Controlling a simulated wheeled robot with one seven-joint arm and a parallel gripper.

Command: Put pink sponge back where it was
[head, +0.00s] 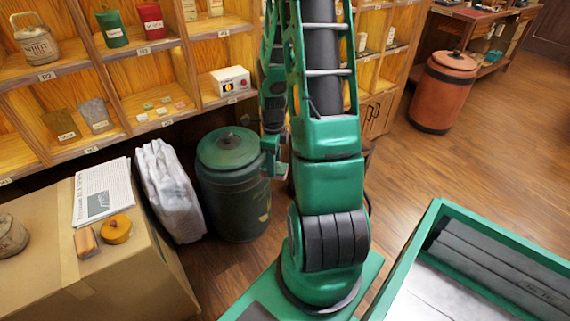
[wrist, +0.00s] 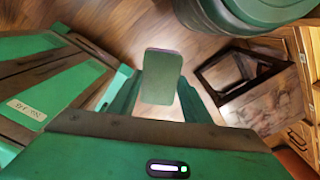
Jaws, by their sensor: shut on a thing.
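My gripper (wrist: 160,95) shows in the wrist view with its green fingers on both sides of a flat green block (wrist: 162,77) with rounded corners and a thin darker top edge. It is shut on this block, held above the wooden floor. In the head view my gripper (head: 271,158) hangs beside the dark green lidded drum, partly behind my arm; the block cannot be made out there. I see no clearly pink sponge. Small pale green and pinkish pieces (head: 164,105) lie in a shelf compartment, too small to identify.
The dark green drum (head: 232,185) stands beside a white sack (head: 167,190). A cardboard box (head: 130,270) at left bears a newspaper (head: 103,190) and an orange round tin (head: 116,229). A dark open wooden box (wrist: 245,78) is right of my gripper. Open floor lies right of my arm.

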